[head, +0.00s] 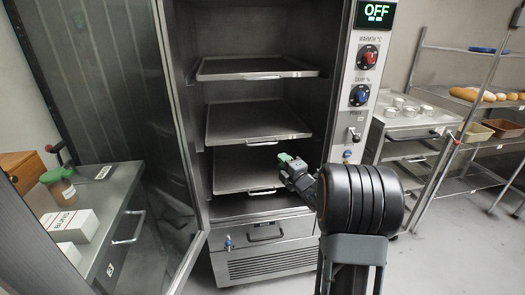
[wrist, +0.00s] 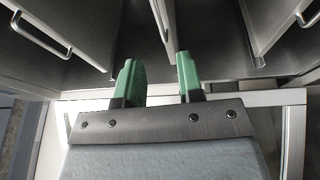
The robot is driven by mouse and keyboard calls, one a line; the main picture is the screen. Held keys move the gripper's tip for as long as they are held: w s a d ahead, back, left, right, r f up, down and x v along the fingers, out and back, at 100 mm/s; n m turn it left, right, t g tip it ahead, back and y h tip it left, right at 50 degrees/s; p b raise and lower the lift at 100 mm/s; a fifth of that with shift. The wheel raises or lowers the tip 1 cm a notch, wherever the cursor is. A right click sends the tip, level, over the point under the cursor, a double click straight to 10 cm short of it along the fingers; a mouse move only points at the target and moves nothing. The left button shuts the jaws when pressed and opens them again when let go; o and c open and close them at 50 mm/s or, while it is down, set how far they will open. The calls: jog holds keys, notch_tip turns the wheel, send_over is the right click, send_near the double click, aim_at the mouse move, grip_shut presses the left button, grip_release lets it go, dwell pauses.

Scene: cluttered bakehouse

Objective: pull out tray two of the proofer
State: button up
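The proofer stands open with three dark trays on separate levels: a top tray (head: 255,67), a middle tray (head: 250,118) and a bottom tray (head: 245,170). Each has a bright bar handle at its front edge. No tray number is legible. My gripper (head: 285,159) is in front of the opening, just right of and below the middle handle (head: 265,143). In the wrist view my gripper (wrist: 160,80) has its green fingers apart with nothing between them. One handle (wrist: 160,18) lies ahead, roughly in line with the gap, apart from the fingers. Other handles (wrist: 42,36) show to either side.
The proofer's glass door (head: 110,110) is swung open at left, beside a grey cabinet (head: 120,200) with a jar and boxes. A closed drawer (head: 265,232) is below the trays. The control panel (head: 365,90) reads OFF. A steel rack (head: 410,125) stands at right.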

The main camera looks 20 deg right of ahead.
aim_at(263, 144)
jog(key=w, duration=0.4)
jog(key=w+a+r+n+y+p, duration=0.1)
jog(key=w, duration=0.3)
jog(key=w+a+n+t+p, duration=0.1)
jog(key=w, duration=0.4)
jog(key=shift+a+r+y, duration=0.1)
jog(key=shift+r+y, duration=0.1)
jog(key=shift+y, duration=0.1)
grip_shut()
